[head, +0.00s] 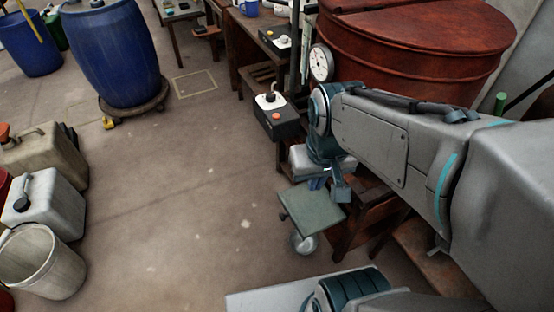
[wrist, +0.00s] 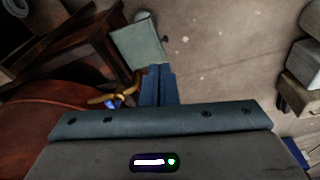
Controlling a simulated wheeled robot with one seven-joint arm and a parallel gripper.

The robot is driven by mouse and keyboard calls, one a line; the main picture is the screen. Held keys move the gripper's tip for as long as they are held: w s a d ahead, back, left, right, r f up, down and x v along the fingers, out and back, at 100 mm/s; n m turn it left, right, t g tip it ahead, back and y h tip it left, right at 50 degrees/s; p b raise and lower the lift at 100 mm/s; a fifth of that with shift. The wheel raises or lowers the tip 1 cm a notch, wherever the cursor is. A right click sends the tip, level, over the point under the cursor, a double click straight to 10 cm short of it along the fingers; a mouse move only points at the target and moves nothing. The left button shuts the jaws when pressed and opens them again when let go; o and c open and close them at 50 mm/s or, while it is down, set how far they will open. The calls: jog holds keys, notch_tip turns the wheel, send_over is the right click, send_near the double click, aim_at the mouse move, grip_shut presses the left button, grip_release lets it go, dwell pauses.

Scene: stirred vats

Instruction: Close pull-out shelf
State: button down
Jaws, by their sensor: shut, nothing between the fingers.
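The pull-out shelf (head: 310,209) is a flat grey-green square panel. It sticks out to the left from a dark wooden frame below the red vat. In the wrist view the shelf (wrist: 138,42) lies just beyond and to the left of the fingertips. My gripper (head: 341,190) is shut and empty, with its fingers pointing down near the shelf's right, inner side. In the wrist view my gripper (wrist: 158,70) shows its two fingers together. I cannot tell whether they touch the shelf. The shelf's joint with the frame is partly hidden.
A red vat (head: 420,40) with a dial gauge (head: 321,63) stands behind my arm. A black control box (head: 276,118) is left of my gripper. A blue barrel (head: 110,50), canisters (head: 42,205) and a white bucket (head: 42,262) stand at left. The middle floor is clear.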

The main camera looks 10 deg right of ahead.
jog(key=w+a+f+n+g+h+b, duration=0.1)
jog(key=w+a+f+n+h+b, duration=0.3)
jog(key=f, duration=0.8)
jog(key=w+a+f+n+g+h+b, duration=0.1)
jog(key=a+f+n+h+b, duration=0.35)
jog(key=f, duration=0.65)
jog(key=w+a+f+n+g+h+b, duration=0.2)
jog(key=w+f+n+h+b, duration=0.25)
jog(key=f, duration=0.75)
jog(key=n+t+h+b, duration=0.3)
jog(key=n+t+h, duration=0.1)
jog(key=n+t, duration=0.35)
send_near(300, 233)
jog(key=shift+n+g, duration=0.25)
jog(key=shift+g, duration=0.1)
jog(key=x, duration=0.2)
jog(key=b+x, duration=0.1)
jog(key=x, duration=0.1)
jog(key=b+x, duration=0.1)
jog(key=x, duration=0.1)
jog(key=shift+w+d+r, duration=0.15)
jog(key=shift+d+r, duration=0.2)
jog(key=shift+d, duration=0.05)
